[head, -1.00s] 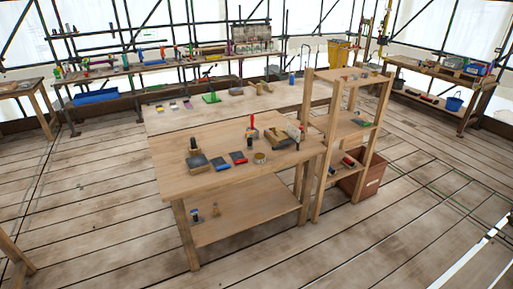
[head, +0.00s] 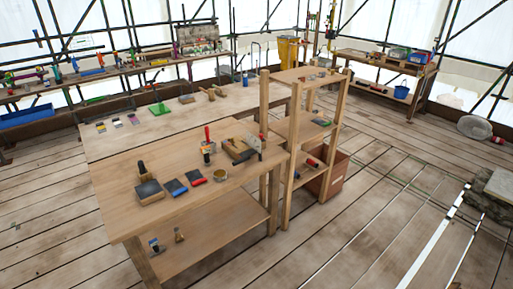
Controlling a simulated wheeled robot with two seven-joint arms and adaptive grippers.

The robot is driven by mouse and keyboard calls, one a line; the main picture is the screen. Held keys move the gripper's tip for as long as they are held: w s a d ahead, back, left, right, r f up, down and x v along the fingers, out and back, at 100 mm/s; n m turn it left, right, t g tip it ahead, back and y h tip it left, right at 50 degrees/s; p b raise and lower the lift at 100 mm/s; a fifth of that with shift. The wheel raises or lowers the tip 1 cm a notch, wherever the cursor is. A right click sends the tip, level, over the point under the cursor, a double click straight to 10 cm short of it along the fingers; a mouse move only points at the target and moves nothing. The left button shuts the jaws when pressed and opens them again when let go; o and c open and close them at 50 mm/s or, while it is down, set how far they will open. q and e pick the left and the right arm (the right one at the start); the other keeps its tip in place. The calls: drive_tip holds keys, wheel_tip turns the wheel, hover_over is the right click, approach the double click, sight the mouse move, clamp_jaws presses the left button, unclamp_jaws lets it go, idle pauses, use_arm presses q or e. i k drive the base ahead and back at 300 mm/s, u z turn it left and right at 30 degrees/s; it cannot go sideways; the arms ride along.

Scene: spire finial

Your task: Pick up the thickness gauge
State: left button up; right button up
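No thickness gauge can be made out for certain; the small tools are too small to tell apart. Candidates lie on the front wooden table (head: 130,218): a dark block (head: 149,192), a dark flat piece with a blue edge (head: 176,188), one with a red edge (head: 196,178), a round tin (head: 220,175), a red-handled tool (head: 207,141) and a wooden block-like tool (head: 238,150). Small items also lie on a wooden shelf unit (head: 292,138) to the right of the table. Neither of my grippers is in view.
A second table (head: 135,135) with small pads and a green item (head: 159,108) stands behind. A long bench lines the back left. A reddish crate (head: 333,183) stands by the shelf. A stone block (head: 498,190) is at the right edge. The plank floor at right is largely clear.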

sight(204, 150)
drive_tip(key=z, duration=0.5)
drive_tip(key=i, duration=1.65)
drive_tip(key=u, duration=0.25)
